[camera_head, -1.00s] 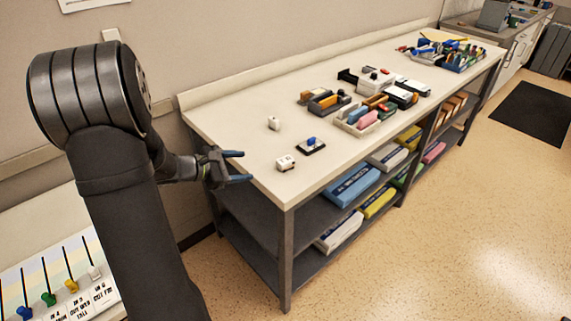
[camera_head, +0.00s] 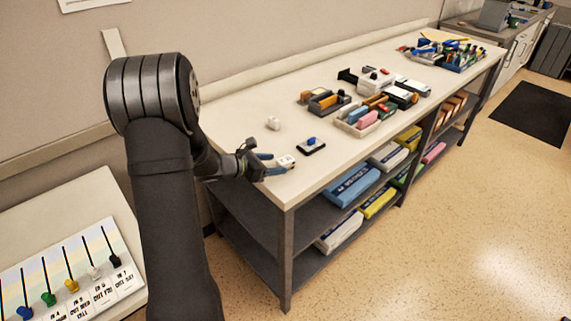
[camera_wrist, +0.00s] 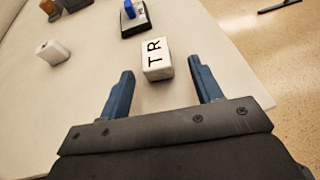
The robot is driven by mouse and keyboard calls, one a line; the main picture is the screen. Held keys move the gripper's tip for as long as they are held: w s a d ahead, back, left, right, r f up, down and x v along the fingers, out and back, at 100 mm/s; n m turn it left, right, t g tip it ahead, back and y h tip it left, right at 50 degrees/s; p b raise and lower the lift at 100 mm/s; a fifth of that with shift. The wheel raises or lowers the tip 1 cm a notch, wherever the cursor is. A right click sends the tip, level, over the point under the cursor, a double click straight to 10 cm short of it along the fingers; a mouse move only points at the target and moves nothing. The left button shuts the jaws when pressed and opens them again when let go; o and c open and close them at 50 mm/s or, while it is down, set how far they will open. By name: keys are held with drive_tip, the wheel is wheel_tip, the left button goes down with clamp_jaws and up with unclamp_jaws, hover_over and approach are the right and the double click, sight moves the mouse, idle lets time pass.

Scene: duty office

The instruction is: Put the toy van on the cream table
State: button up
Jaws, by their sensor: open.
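I cannot make out for sure which thing is the toy van. A small white block-like thing marked "TR" (camera_head: 287,160) lies on the long bench near its near-left end. In the wrist view this lettered thing (camera_wrist: 156,61) sits just ahead of and between my fingertips. My gripper (camera_head: 274,164) is open and empty, its blue fingers apart, close to it. Another small white thing (camera_head: 273,123) with small dark marks stands farther back; it also shows at the left in the wrist view (camera_wrist: 53,52). Cream-topped surfaces are the long bench (camera_head: 235,115) and a lower table (camera_head: 85,195) at left.
A blue-knobbed thing on a dark base (camera_head: 311,144) lies just beyond the lettered one. Several trays and boxes (camera_head: 365,115) crowd the bench's middle and far end. A board with coloured pegs (camera_head: 75,275) covers the lower table's front. Boxes fill the bench's shelves.

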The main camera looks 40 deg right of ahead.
sight(286, 159)
drive_tip(key=shift+w+x, duration=0.15)
drive_tip(key=shift+x, duration=1.4)
drive_tip(key=shift+w+x, duration=0.1)
drive_tip(key=shift+x, duration=1.45)
drive_tip(key=shift+r, duration=0.1)
drive_tip(key=shift+c, duration=0.5)
drive_tip(key=c, duration=1)
drive_tip(key=shift+r, duration=0.15)
drive_tip(key=shift+c, duration=0.2)
drive_tip(key=shift+r, duration=0.3)
drive_tip(key=r, duration=0.2)
drive_tip(key=s+r, duration=0.1)
drive_tip(key=r, duration=0.1)
drive_tip(key=shift+d, duration=0.15)
drive_tip(key=s+d+r, duration=0.1)
drive_tip(key=s+r, duration=0.5)
drive_tip(key=s, duration=0.4)
drive_tip(key=shift+s+d, duration=0.2)
drive_tip(key=shift+s, duration=0.1)
